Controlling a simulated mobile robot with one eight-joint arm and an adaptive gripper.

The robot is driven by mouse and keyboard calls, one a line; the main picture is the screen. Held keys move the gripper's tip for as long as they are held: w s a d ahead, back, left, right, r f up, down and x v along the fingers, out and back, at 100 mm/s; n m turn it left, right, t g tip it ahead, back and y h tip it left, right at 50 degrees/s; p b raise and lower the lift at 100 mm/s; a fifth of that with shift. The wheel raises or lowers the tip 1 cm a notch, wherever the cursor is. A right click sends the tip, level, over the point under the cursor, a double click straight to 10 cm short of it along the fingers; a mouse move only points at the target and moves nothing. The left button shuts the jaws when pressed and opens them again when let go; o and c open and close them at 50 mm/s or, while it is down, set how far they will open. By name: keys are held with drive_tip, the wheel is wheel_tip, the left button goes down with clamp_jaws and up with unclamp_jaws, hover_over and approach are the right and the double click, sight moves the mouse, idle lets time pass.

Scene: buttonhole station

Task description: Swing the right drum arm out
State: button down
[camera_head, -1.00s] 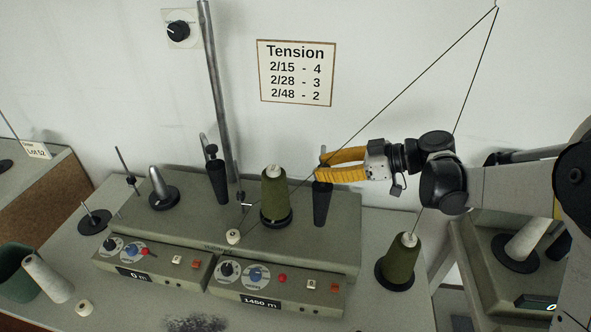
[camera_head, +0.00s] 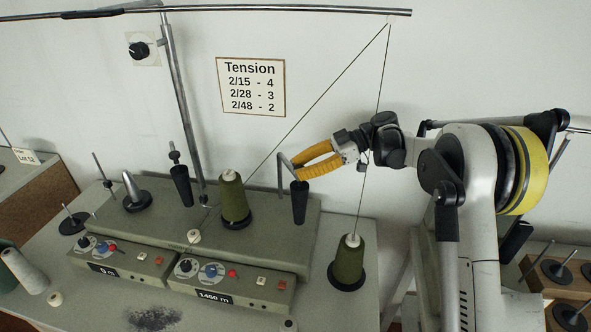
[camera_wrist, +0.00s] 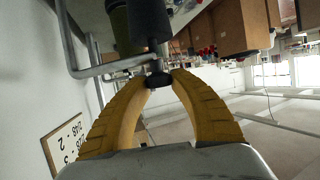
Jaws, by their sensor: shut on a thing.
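The right drum (camera_head: 299,204) is a dark tapered cylinder at the right of the winder. Its arm, a bent grey metal rod (camera_head: 281,176), stands up just left of the drum's top. My gripper (camera_head: 297,168) is at the top of this drum, its yellow ribbed fingers coming from the right. In the wrist view the fingers (camera_wrist: 164,78) are shut on a small black knob (camera_wrist: 158,80) below the dark drum (camera_wrist: 149,22). The grey rod (camera_wrist: 112,68) runs beside the knob. The exact contact of the fingers is partly hidden.
A green yarn cone (camera_head: 233,199) stands left of the drum, another (camera_head: 348,262) at right front. Yarn runs from them up to the overhead bar (camera_head: 300,9), passing close to my gripper. The left drum (camera_head: 181,186) stands farther left.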

drive_tip(key=shift+f, duration=0.1)
drive_tip(key=c, duration=1.1)
unclamp_jaws()
drive_tip(key=shift+c, duration=0.2)
drive_tip(key=v, duration=1.2)
